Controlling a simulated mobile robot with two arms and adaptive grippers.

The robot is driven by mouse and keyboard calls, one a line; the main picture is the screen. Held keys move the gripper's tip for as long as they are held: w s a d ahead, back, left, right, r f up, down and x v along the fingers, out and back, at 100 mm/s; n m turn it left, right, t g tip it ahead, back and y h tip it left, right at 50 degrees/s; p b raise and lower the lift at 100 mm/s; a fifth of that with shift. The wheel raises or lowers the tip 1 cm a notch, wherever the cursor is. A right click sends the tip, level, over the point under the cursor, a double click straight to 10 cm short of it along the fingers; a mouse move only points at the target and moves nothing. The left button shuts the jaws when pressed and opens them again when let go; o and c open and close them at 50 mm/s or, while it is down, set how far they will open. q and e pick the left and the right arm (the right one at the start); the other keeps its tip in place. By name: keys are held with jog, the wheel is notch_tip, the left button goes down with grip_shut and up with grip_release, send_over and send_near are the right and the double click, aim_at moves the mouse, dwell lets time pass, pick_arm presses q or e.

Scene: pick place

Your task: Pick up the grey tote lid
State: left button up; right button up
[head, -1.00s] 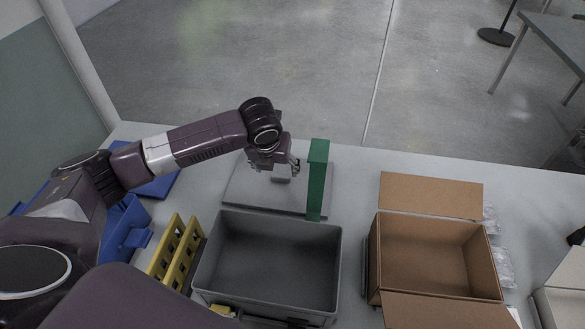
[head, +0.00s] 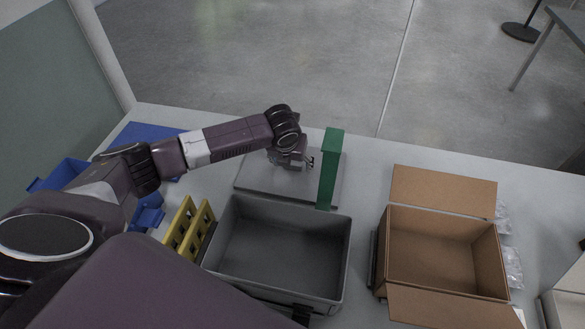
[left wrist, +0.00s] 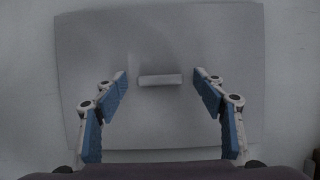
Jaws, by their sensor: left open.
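The grey tote lid (head: 254,183) lies flat on the table behind the grey tote (head: 283,246). In the left wrist view the lid (left wrist: 160,120) fills the middle, with a small raised handle (left wrist: 160,80) at its centre. My left gripper (head: 301,163) is over the lid. In the left wrist view its two blue-padded fingers (left wrist: 165,82) are open, one on each side of the handle, with gaps on both sides. In the head view my arm hides the handle. My right gripper is not in view.
A green upright post (head: 329,170) stands beside the gripper at the lid's right side. An open cardboard box (head: 444,292) is on the right, a yellow rack (head: 186,228) left of the tote, and blue bins (head: 150,218) at far left.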

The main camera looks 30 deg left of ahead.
pick_arm(q)
jog(key=shift+c, duration=0.2)
jog(key=c, duration=1.4)
jog(key=shift+o, duration=0.2)
jog(key=shift+r, duration=0.1)
